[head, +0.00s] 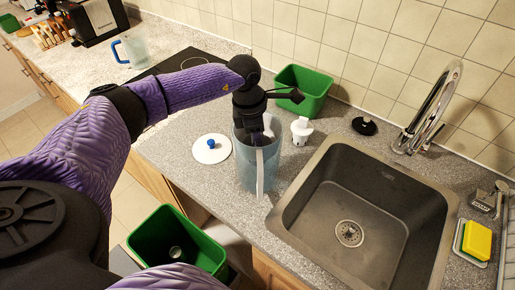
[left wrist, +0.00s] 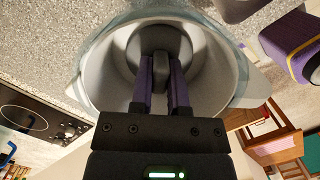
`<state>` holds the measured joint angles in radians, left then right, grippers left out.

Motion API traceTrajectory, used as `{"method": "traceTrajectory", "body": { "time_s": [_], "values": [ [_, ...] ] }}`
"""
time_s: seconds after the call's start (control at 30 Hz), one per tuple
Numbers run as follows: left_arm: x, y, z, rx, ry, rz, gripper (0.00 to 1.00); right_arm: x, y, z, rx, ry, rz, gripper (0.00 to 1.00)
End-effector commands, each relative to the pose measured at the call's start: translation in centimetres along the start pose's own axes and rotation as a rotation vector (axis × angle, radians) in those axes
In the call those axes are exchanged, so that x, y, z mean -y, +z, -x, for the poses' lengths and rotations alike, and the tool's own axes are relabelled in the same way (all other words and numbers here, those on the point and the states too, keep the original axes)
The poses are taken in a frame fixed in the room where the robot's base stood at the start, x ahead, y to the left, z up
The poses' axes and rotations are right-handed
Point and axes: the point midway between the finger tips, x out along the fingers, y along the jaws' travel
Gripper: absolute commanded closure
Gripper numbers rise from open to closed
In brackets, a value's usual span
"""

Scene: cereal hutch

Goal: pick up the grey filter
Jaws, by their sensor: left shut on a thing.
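A clear bluish pitcher (head: 246,172) with a pale liner and handle stands on the counter left of the sink. My left gripper (head: 254,138) points down into its mouth. In the left wrist view, my gripper's purple fingers (left wrist: 163,82) are closed on the raised grip of the round dark grey filter (left wrist: 176,42). The filter sits inside the pale funnel of the pitcher (left wrist: 102,65). In the head view the filter is mostly hidden by my gripper and the pitcher wall. My right gripper is not in view.
A white lid with a blue knob (head: 212,149) lies left of the pitcher. A white cartridge-like piece (head: 301,131), a green bin (head: 303,90) and a black disc (head: 364,126) are behind. The sink (head: 382,190) and tap (head: 432,110) are right. Another green bin (head: 160,240) is below.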

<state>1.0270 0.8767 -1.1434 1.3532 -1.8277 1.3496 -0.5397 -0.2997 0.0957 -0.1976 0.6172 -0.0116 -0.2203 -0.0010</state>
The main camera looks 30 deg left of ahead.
Motion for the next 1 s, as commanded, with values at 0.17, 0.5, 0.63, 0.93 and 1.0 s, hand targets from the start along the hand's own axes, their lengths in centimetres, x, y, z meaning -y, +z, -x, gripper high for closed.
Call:
{"method": "traceTrajectory", "body": {
  "time_s": [0.17,0.5,0.63,0.93,1.0],
  "values": [
    [0.0,0.0,0.0,0.000,0.000,0.000,1.00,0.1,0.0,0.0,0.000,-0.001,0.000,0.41],
    [0.0,0.0,0.0,0.001,0.000,0.000,1.00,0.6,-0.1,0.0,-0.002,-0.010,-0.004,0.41],
    [0.0,0.0,0.1,0.001,0.001,0.000,1.00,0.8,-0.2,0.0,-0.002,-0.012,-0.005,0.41],
    [-0.1,1.1,6.6,0.004,0.005,-0.001,1.00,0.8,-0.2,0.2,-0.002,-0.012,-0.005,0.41],
    [-0.1,1.3,8.1,0.003,0.004,-0.002,1.00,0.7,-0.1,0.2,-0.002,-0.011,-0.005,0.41]
  ]
}}
